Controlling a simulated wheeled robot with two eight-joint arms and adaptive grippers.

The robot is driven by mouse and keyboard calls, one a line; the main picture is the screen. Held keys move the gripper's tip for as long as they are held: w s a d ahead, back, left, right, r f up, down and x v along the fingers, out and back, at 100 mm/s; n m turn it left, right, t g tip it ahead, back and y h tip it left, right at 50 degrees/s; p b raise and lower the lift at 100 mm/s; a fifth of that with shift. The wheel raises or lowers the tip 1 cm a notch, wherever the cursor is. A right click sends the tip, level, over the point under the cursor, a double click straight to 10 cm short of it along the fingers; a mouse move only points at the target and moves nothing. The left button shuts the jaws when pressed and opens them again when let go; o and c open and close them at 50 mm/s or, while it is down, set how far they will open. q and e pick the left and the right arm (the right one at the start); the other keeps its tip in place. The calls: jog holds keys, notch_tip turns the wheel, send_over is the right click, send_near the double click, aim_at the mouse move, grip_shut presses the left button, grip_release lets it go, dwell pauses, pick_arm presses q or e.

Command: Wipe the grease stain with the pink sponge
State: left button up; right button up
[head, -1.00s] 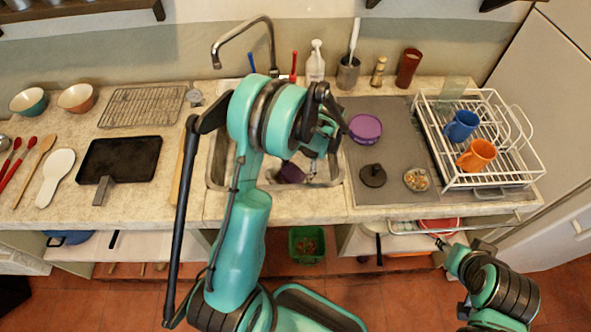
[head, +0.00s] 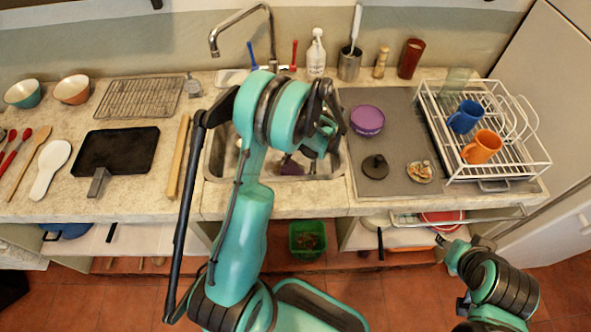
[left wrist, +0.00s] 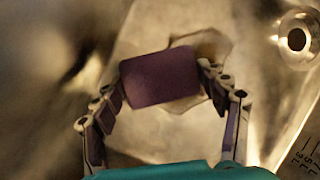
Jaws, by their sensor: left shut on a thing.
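The sponge (left wrist: 160,77) looks dull purple-pink in the left wrist view. It is held between the two fingers of my left gripper (left wrist: 162,88), down inside the metal sink. A bit of it shows in the head view (head: 291,167), mostly hidden by my arm. A brownish, irregular patch that looks like the grease stain (left wrist: 211,44) lies on the sink metal, showing past the sponge's upper and right edges. The sponge overlaps it in view; I cannot tell whether they touch. My right gripper (head: 442,240) is low in front of the counter at right, its fingers unclear.
The sink (head: 213,166) has a tap (head: 241,14) behind it and a drain hole (left wrist: 296,40) beside the patch. A purple bowl (head: 367,119), a dark lid (head: 375,166) and a dish rack (head: 540,160) stand to the right. A baking tray (head: 118,150) lies left.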

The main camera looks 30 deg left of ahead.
pick_arm(q)
jog(key=shift+f+b, duration=0.85)
jog(key=shift+f, duration=0.1)
